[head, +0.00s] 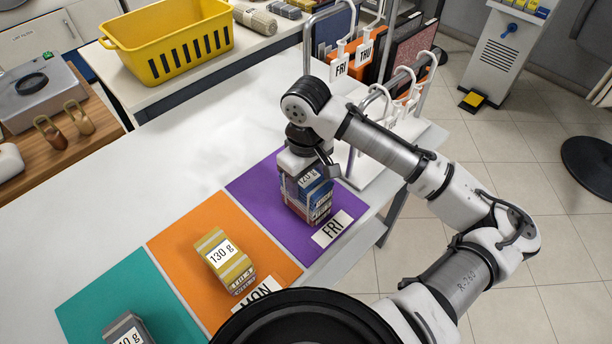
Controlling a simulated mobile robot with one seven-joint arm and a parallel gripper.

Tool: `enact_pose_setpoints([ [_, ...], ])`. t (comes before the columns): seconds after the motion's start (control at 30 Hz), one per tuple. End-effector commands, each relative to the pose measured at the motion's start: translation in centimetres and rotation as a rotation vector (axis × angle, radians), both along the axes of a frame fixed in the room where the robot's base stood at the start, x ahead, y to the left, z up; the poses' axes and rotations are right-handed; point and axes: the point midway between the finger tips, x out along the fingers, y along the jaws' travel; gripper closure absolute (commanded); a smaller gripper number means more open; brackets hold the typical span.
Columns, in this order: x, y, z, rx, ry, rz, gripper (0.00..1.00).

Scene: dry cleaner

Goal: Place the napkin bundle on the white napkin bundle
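My gripper (308,166) points down over a stack of folded bundles on the purple mat labelled FRI. An upper blue bundle (314,190) with a white weight label is directly under the gripper. Below it are more bundle layers with blue, white and reddish bands (318,212); I cannot tell the separate bundles apart. I cannot make out which one is the white napkin bundle. My wrist hides the back of the stack. One dark finger shows at the right of the upper bundle, but the grip itself is not clear.
A yellow striped bundle (224,258) marked 130 g sits on the orange mat (185,235). A grey bundle (127,330) sits on the teal mat (90,305). A metal rack (308,50) with hanging tags stands behind. A yellow basket (170,45) is at back left. The left tabletop is clear.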

Motion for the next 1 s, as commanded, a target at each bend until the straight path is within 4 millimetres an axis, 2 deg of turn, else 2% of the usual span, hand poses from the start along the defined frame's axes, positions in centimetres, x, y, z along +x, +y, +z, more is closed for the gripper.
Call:
enact_pose_setpoints([
  [0.03, 0.0, 0.0, 0.0, 0.000, 0.000, 0.000, 0.36],
  [0.13, 0.0, 0.0, 0.0, 0.000, 0.000, 0.000, 0.23],
  [0.17, 0.0, 0.0, 0.0, 0.000, 0.000, 0.000, 0.22],
  [0.4, 0.0, 0.0, 0.1, 0.000, 0.000, 0.000, 0.22],
  [0.57, 0.1, 0.0, 1.1, 0.001, -0.002, 0.000, 0.22],
  [0.67, 0.1, 0.0, 2.7, -0.001, -0.004, 0.002, 0.22],
  [1.0, 0.1, 0.0, 10.0, -0.001, -0.003, 0.001, 0.22],
])
